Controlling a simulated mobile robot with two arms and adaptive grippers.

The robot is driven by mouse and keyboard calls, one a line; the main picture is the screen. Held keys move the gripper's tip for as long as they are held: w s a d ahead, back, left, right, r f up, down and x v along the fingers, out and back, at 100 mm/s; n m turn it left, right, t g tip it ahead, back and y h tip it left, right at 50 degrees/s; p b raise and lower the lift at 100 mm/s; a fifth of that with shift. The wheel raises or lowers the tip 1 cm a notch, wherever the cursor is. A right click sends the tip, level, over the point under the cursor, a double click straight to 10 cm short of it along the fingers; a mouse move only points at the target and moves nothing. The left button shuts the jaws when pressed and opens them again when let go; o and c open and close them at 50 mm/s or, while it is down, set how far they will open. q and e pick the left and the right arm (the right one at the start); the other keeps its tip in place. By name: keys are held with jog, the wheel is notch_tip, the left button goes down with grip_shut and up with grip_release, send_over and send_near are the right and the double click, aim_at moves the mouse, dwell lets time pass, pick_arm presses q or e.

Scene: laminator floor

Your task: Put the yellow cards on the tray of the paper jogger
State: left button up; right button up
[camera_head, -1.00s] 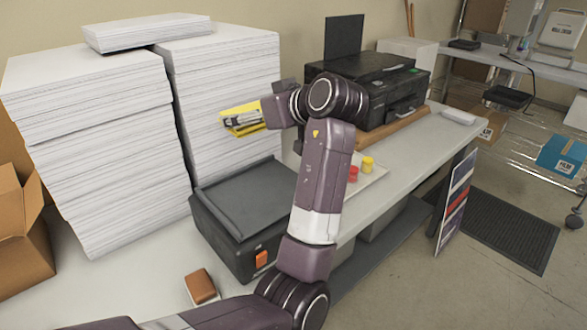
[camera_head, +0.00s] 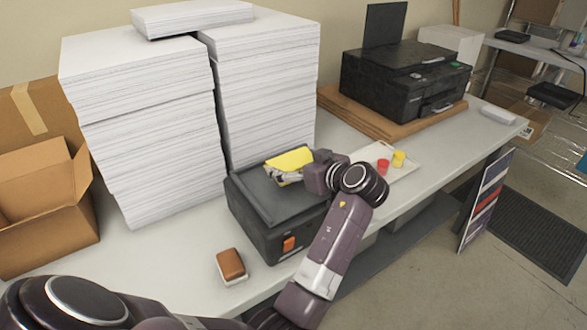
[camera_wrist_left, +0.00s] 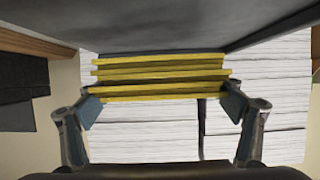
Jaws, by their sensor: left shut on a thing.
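The yellow cards (camera_head: 291,159) are held in my left gripper (camera_head: 284,173), over the back part of the dark tray (camera_head: 262,196) of the paper jogger (camera_head: 263,237). In the left wrist view, the yellow cards (camera_wrist_left: 160,75) show as several stacked edges between the two fingers of my left gripper (camera_wrist_left: 162,98). The dark tray surface (camera_wrist_left: 150,38) lies close by the cards there; I cannot tell whether they touch it. The jogger has an orange switch on its front. My right gripper is not in view.
Tall white paper stacks (camera_head: 145,120) stand behind and left of the jogger. A brown-topped block (camera_head: 231,266) lies in front of it. A pale board with red and yellow pots (camera_head: 398,159) is to the right, before a black printer (camera_head: 405,85). A cardboard box (camera_head: 40,205) stands left.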

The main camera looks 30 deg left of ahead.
pick_arm(q)
notch_tip(320, 180, down, 3)
jog(key=shift+r, duration=0.1)
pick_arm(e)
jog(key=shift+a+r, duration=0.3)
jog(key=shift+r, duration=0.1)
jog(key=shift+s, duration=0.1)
pick_arm(q)
jog(key=shift+f, duration=0.25)
jog(key=o, duration=1.3)
jog(key=shift+c, duration=0.2)
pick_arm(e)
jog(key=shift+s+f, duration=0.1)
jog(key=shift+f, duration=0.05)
pick_arm(q)
jog(key=shift+r, duration=0.15)
jog(key=shift+p, duration=0.3)
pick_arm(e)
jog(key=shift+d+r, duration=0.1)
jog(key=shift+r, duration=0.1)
